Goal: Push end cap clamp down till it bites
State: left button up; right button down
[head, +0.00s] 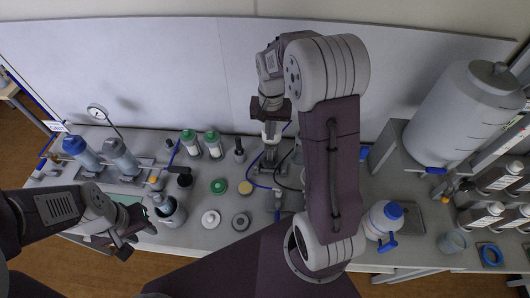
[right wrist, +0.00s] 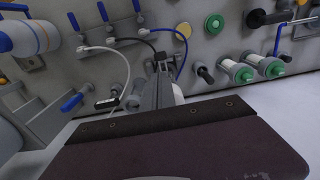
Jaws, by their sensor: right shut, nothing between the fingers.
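My right gripper (head: 270,117) is shut and empty in the head view, pointing down at the back of the bench.
Two green-capped cylinders (head: 191,144) (head: 214,144) and several flat discs, one green (head: 218,186), lie left of the fixture. A blue-capped jug (head: 383,220) and a big white tank (head: 463,112) stand to the right. My right arm covers the bench between.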

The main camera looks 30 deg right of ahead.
jog(key=shift+f, duration=0.1)
jog(key=p, duration=0.4)
send_near(269, 162)
notch_tip(269, 162, down, 6)
jog(key=shift+r, duration=0.1)
jog(key=shift+f, duration=0.55)
jog(key=shift+s, duration=0.1)
